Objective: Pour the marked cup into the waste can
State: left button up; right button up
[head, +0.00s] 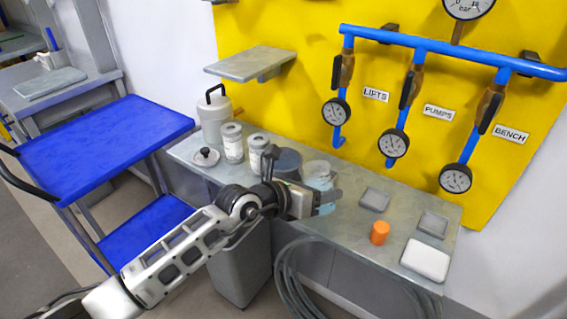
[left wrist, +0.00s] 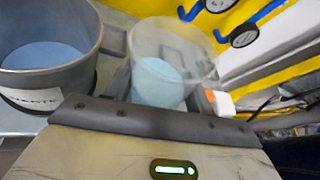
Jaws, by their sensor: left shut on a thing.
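A clear cup (head: 318,172) with light blue content stands upright at the middle of the bench. It also shows in the left wrist view (left wrist: 172,55), with a faint outlined mark on its wall. My left gripper (head: 328,198) is shut on this cup; its fingertips are partly hidden. I cannot tell if the cup touches the bench. A dark grey can (head: 287,160) stands close to the left of the cup. My right gripper is not in view.
Two pale jars (head: 232,143), a lid (head: 205,157) and a handled canister (head: 214,115) stand left on the bench. An orange cylinder (head: 380,233), small grey trays (head: 375,199) and a white dish (head: 426,260) lie right. A shelf (head: 250,63) and gauges are behind.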

aim_at(326, 165)
pick_arm(q)
jog(key=shift+n+g+h, duration=0.4)
jog(key=shift+n, duration=0.2)
jog(key=r, duration=0.2)
jog(key=r+p, duration=0.1)
jog(key=r, duration=0.1)
jog(key=w+r+p, duration=0.1)
jog(key=r, duration=0.1)
jog(key=shift+a+r, duration=0.15)
jog(key=shift+a, duration=0.2)
jog(key=shift+a+f+b, duration=0.1)
jog(key=shift+f+b, duration=0.45)
jog(key=shift+b, duration=0.2)
jog(key=shift+w+a+r+n+b, duration=0.2)
jog(key=shift+n+b, duration=0.1)
jog(key=shift+n, duration=0.1)
jog(key=shift+w+r, duration=0.15)
jog(key=shift+a+r+n+h+b, duration=0.1)
jog(key=shift+r+n+h+b, duration=0.1)
jog(key=shift+n+h+b, duration=0.15)
jog(key=shift+r, duration=0.15)
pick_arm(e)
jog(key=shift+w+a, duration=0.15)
pick_arm(q)
jog(key=shift+r+n+g+h+b, duration=0.3)
jog(key=shift+n+h+b, duration=0.05)
jog(key=shift+n, duration=0.1)
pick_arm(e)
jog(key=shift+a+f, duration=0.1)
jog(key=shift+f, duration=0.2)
